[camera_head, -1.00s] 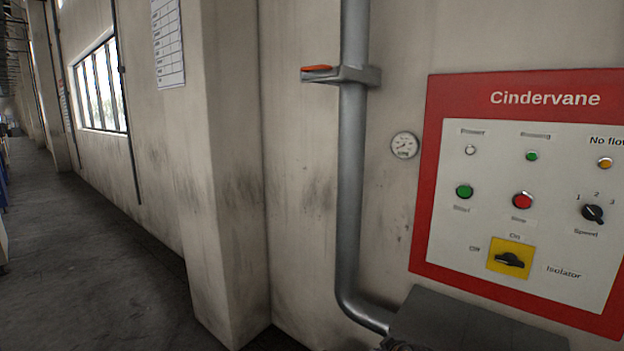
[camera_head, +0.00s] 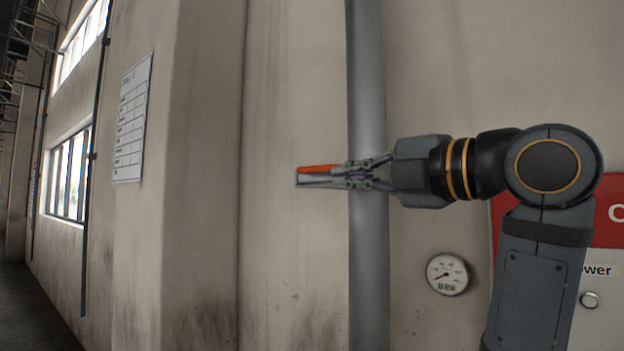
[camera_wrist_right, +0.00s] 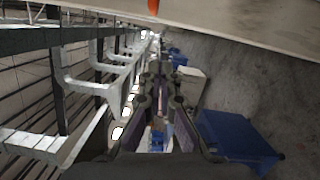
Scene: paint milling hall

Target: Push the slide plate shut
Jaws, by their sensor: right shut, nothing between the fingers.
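The slide plate (camera_head: 313,183) is a thin grey plate that sticks out to the left of a vertical grey pipe (camera_head: 367,265). Its handle (camera_head: 318,169) is orange-red. My right gripper (camera_head: 349,175) comes from the right, shut and empty, and covers the slide's housing on the pipe. Its fingertips are at the right end of the visible handle; I cannot tell whether they touch it. In the right wrist view, the shut fingers (camera_wrist_right: 158,80) are in the middle, and an orange-red tip (camera_wrist_right: 153,6) shows at the top edge. My left gripper is not in view.
A round gauge (camera_head: 447,274) is on the wall right of the pipe, below my arm. A red-framed panel (camera_head: 606,225) is partly hidden by my arm. A wall pillar (camera_head: 205,200) stands to the left. The wrist view shows a blue bin (camera_wrist_right: 235,138) below.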

